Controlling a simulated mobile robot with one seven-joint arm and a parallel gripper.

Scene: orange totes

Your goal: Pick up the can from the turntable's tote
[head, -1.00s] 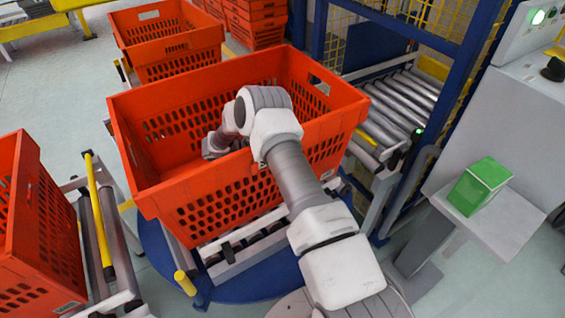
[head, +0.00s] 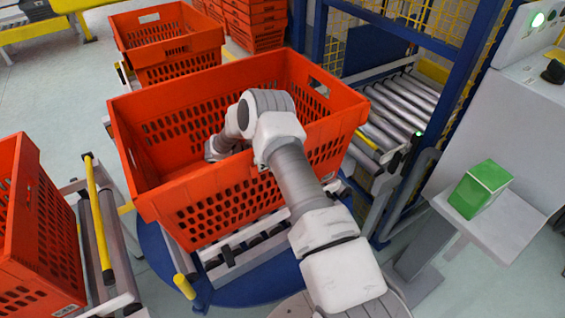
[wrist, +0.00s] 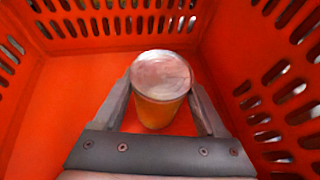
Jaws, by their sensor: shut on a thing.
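In the wrist view the can (wrist: 158,108) has a silver top and an orange-yellow side. It stands upright between the two fingers of my gripper (wrist: 160,98), which is shut on it. Around it are the floor and slotted walls of the orange tote; I cannot tell whether the can touches the floor. In the head view this tote (head: 215,207) sits on the blue turntable (head: 255,290). My arm reaches over its near wall, and the can and fingers are hidden inside.
Another orange tote (head: 30,240) stands at the left on rollers, and one more (head: 170,45) stands behind. A roller conveyor (head: 405,105) and blue frame are at the right. A green box (head: 482,188) sits on a grey stand. The tote walls close in around my gripper.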

